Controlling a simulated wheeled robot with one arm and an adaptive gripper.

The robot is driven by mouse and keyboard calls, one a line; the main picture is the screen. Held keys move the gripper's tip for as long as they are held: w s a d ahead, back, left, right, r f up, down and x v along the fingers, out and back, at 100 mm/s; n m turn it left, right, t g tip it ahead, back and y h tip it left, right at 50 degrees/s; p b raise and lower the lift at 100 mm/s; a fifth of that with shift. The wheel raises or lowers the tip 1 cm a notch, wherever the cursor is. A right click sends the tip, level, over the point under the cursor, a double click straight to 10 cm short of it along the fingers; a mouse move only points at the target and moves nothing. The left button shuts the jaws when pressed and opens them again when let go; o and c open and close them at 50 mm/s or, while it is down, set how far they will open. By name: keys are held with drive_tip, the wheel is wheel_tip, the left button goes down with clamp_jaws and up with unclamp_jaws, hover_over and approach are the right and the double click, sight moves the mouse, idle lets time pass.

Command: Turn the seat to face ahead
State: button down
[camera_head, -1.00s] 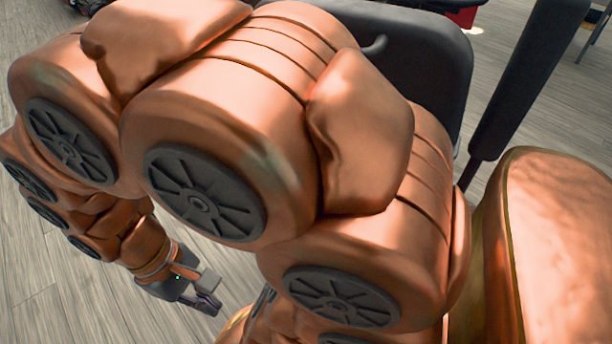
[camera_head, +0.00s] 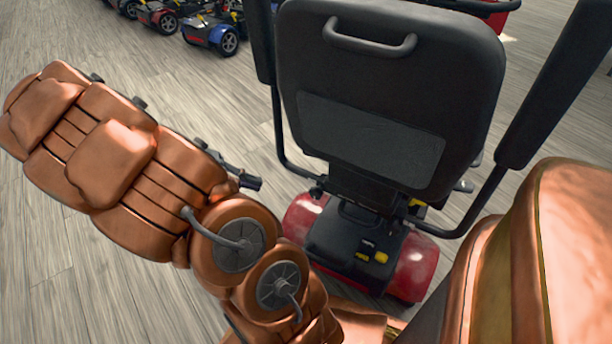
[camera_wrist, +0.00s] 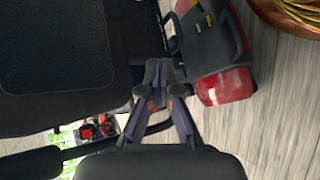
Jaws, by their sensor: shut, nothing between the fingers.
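The scooter's black seat (camera_head: 455,75) shows from behind in the head view, with a grey handle near its top and a panel on its back. It stands over the red rear body (camera_head: 415,268); I cannot tell the exact angle between them. The seat back (camera_wrist: 50,55) fills the left of the wrist view, and the red body (camera_wrist: 222,88) is at upper right. My gripper (camera_head: 250,182) pokes out past my arm, left of the seat. In the wrist view my gripper (camera_wrist: 158,92) is shut and empty, beside a dark armrest tube. Contact with the tube is unclear.
Black armrests flank the seat, the right one (camera_head: 555,85) rising near my body. Other scooters (camera_head: 210,32) stand in a row at the back left. The wooden floor (camera_head: 60,240) is clear on the left.

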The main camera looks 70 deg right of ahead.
drive_tip(key=w+d+f+m+g+h, duration=0.1)
drive_tip(key=w+d+f+g+h, duration=0.15)
drive_tip(key=d+f, duration=0.4)
drive_tip(key=w+d+f+m+g+h, duration=0.1)
drive_tip(key=w+d+f+h, duration=0.25)
drive_tip(key=d+f, duration=0.3)
drive_tip(key=s+d+y+b, duration=0.1)
drive_tip(key=s+d+b, duration=0.3)
drive_tip(key=s, duration=0.7)
drive_tip(key=shift+s+d+f+b, duration=0.2)
drive_tip(key=shift+d+b, duration=0.2)
drive_tip(key=shift+d, duration=0.15)
drive_tip(key=shift+s+n+t, duration=0.15)
drive_tip(key=shift+n+t, duration=0.1)
drive_tip(key=shift+n, duration=0.05)
